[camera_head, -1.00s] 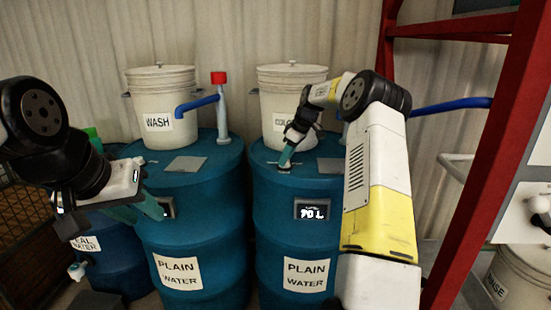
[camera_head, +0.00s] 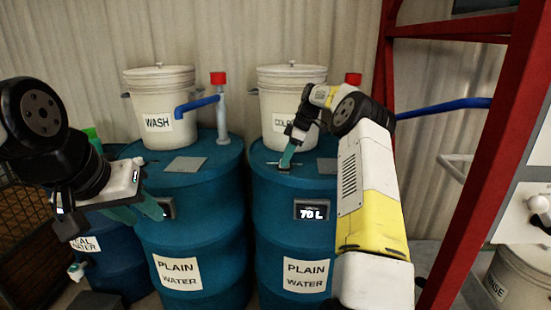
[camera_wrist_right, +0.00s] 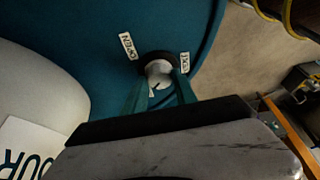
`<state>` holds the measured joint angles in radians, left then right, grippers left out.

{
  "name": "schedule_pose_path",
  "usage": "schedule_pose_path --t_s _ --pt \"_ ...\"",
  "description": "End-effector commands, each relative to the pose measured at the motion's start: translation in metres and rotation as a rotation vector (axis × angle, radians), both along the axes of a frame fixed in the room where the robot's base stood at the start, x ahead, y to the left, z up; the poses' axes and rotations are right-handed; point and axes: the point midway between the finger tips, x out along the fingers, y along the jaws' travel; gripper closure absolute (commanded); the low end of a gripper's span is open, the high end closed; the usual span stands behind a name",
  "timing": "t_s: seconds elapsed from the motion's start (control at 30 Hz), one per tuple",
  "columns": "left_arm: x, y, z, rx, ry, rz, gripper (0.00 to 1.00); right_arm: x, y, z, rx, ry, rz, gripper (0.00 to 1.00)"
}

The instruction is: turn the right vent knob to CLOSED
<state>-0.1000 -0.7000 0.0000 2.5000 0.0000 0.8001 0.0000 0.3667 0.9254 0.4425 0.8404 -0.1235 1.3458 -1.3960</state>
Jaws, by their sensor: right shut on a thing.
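The right vent knob (camera_wrist_right: 158,72) is a pale round knob with a dark base on the blue drum (camera_head: 262,228) under the right bucket. In the wrist view, an OPEN label (camera_wrist_right: 128,46) is to its upper left, and a second, partly readable label (camera_wrist_right: 184,58) is to its right. My right gripper (camera_head: 286,160) points down at the drum top, its teal fingers (camera_wrist_right: 160,92) shut on the knob from both sides. A small dark mark shows on the knob. My left gripper (camera_head: 148,208) hangs in front of the left drum; its finger gap is unclear.
A WASH bucket (camera_head: 160,90) stands on the left drum (camera_head: 215,235), beside a grey post with a red cap (camera_head: 218,78) and blue spout. Another bucket (camera_head: 275,85) stands close behind my right gripper. A red frame (camera_head: 490,130) rises at the right.

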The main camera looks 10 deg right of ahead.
Motion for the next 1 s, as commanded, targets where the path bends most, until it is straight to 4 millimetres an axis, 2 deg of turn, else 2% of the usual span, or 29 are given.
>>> schedule_pose_path --t_s 0.2,0.23,0.3,0.33,0.67,0.77,1.0 --pt "0.000 0.000 0.000 0.000 0.000 0.000 0.64 -0.001 -0.002 -0.002 -0.003 0.002 -0.001 1.00" --pt "0.000 0.000 0.000 0.000 0.000 0.000 0.64 -0.001 -0.002 -0.002 -0.003 0.002 -0.001 0.61" --pt "0.000 0.000 0.000 0.000 0.000 0.000 0.64 0.000 -0.001 -0.001 -0.002 0.002 -0.001 0.47" --pt "0.000 0.000 0.000 0.000 0.000 0.000 0.64 0.000 -0.001 -0.001 -0.002 0.002 -0.001 0.44" --pt "0.000 0.000 0.000 0.000 0.000 0.000 0.64 0.000 -0.001 0.002 -0.001 0.000 -0.001 0.44" --pt "0.000 0.000 0.000 0.000 0.000 0.000 0.64 0.000 -0.005 0.011 -0.001 -0.002 -0.003 0.44" --pt "0.000 0.000 0.000 0.000 0.000 0.000 0.64 -0.004 -0.020 0.049 -0.001 -0.002 -0.003 0.44"
